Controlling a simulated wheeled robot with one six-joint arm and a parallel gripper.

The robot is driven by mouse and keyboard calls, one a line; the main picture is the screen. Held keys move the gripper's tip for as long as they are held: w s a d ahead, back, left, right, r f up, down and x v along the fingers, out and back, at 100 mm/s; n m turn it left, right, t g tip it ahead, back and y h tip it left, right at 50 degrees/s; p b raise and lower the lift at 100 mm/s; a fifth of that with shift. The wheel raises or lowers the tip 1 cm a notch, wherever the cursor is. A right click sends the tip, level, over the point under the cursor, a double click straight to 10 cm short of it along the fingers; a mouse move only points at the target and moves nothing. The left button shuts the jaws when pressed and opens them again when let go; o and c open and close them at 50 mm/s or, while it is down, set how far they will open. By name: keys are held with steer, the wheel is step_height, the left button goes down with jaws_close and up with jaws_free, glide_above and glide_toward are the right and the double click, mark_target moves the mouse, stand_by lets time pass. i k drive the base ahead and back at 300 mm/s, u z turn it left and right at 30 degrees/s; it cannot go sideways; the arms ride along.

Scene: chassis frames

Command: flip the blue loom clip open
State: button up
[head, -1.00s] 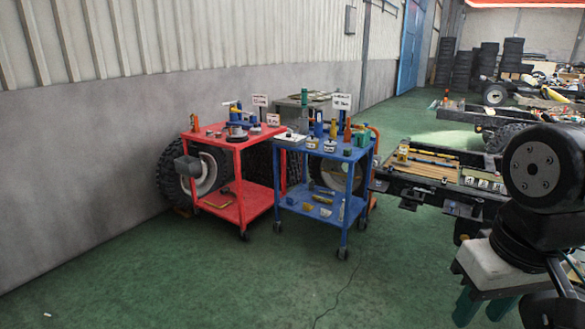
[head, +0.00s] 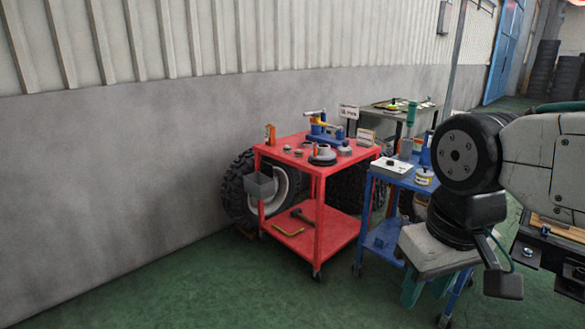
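I cannot make out a blue loom clip in the head view. My gripper (head: 427,288) hangs from a pale block at the lower right, in front of the blue cart. Its two teal fingers are apart, and nothing shows between them. My arm hides much of the blue cart.
The red cart (head: 297,166) carries a grey reel and small parts on top and hand tools below. The blue cart (head: 392,182) stands to its right. Wheels lean behind, along the grey wall (head: 110,190). Green floor (head: 190,290) in front is clear.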

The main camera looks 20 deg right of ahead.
mark_target(547, 229)
steer(key=z, duration=0.05)
steer(key=i, duration=1.6)
steer(key=z, duration=0.7)
steer(key=i, duration=0.8)
steer(key=z, duration=1.55)
steer(key=i, duration=0.85)
steer(key=z, duration=0.75)
